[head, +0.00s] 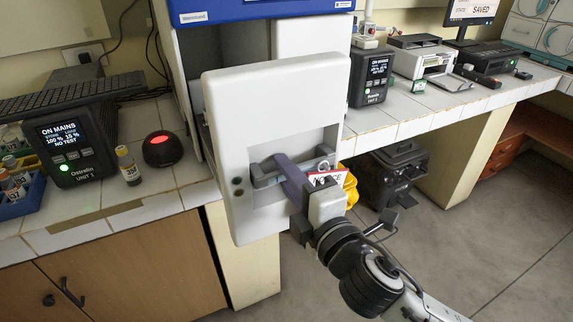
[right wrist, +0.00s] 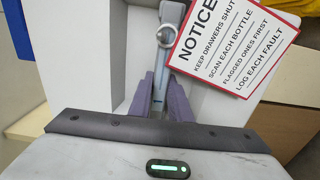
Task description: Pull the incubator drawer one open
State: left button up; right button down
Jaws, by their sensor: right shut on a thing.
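The white drawer front (head: 275,95) stands forward of the incubator cabinet (head: 180,85), and part of the drawer side shows at its left. Its grey bar handle (head: 264,182) sits in a recess in the lower half. My right gripper (head: 288,168) reaches in from the lower right, with its purple fingers shut on the handle. In the right wrist view the two fingers (right wrist: 161,88) lie on either side of the grey handle bar (right wrist: 158,103). A notice card (right wrist: 232,42) hangs by a ring at the handle. My left gripper is not in view.
A battery unit (head: 70,150), an amber bottle (head: 127,165) and a dark round device with a red top (head: 162,149) stand on the left counter. A yellow object (head: 350,186) and a black case (head: 393,172) are beyond the drawer. Open floor lies at the right.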

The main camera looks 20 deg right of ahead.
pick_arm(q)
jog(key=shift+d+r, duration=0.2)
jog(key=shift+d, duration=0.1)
pick_arm(e)
jog(key=shift+s+d, duration=0.1)
jog(key=shift+s, duration=0.65)
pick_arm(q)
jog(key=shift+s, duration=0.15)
pick_arm(e)
jog(key=c, duration=1.6)
grip_release()
jog(key=shift+c, duration=0.2)
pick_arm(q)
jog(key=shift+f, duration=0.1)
pick_arm(e)
jog(key=s, duration=0.7)
jog(key=shift+s+d, duration=0.3)
